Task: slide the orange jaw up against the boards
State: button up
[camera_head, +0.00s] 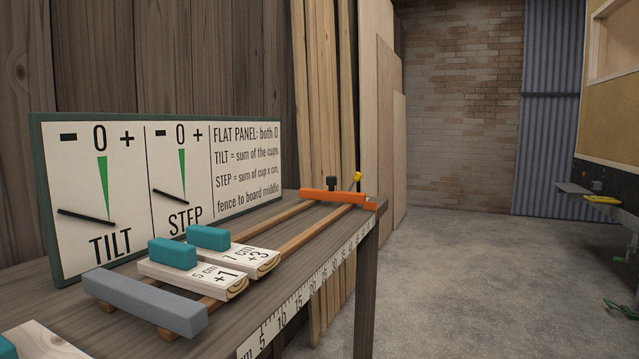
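The orange jaw (333,197) sits at the far right end of two wooden rails (320,226) on the bench, with a black knob and a yellow-tipped handle on it. Two pale boards lie across the rails near the grey fence (146,302): one marked "5 cm +1" (196,278) and one marked "7 cm +3" (250,259). Each board has a teal block on it. A long stretch of bare rail lies between the boards and the orange jaw. My gripper is not in view.
A sign panel (240,150) with TILT and STEP dials stands behind the rails; both needles point left of the green wedges. A scale strip (300,298) runs along the bench's front edge. Another pale board (45,341) lies at bottom left. The concrete floor (480,270) at right is clear.

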aim_at(330, 194)
jog(key=i+l+z, duration=0.2)
jog(key=i, duration=0.2)
jog(key=i+z, duration=0.2)
jog(key=i, duration=0.25)
jog(key=u, duration=0.1)
jog(key=k+j, duration=0.05)
